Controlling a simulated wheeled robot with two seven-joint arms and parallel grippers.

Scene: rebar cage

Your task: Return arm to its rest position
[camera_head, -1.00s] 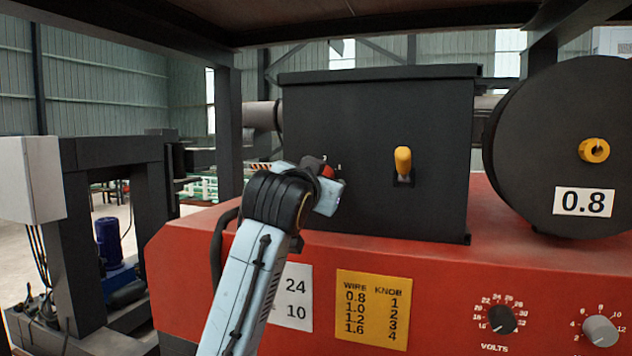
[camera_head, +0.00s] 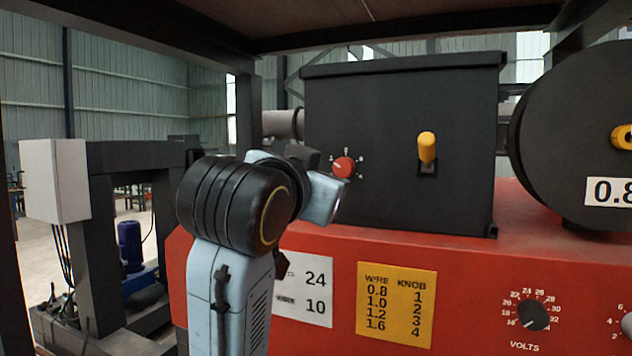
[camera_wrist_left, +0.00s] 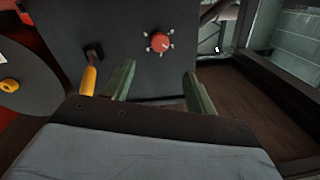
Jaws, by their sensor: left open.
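My left arm comes up from the bottom in the head view, bent at a black joint. Its light-blue wrist points away toward the black box (camera_head: 395,160), and the fingers are hidden behind it. In the left wrist view my left gripper (camera_wrist_left: 158,85) has its two green fingers apart with nothing between them. A red knob (camera_head: 344,167) on the box's face shows just past the wrist. It also shows beyond the fingers in the left wrist view (camera_wrist_left: 160,42), apart from them. My right gripper is in neither view.
A yellow lever (camera_head: 427,147) stands upright on the box. A black spool disc (camera_head: 570,130) labelled 0.8 is at right. The red housing (camera_head: 460,290) below carries a yellow wire table (camera_head: 396,304) and a volts dial (camera_head: 533,315). A dark frame with a grey cabinet (camera_head: 55,180) is at left.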

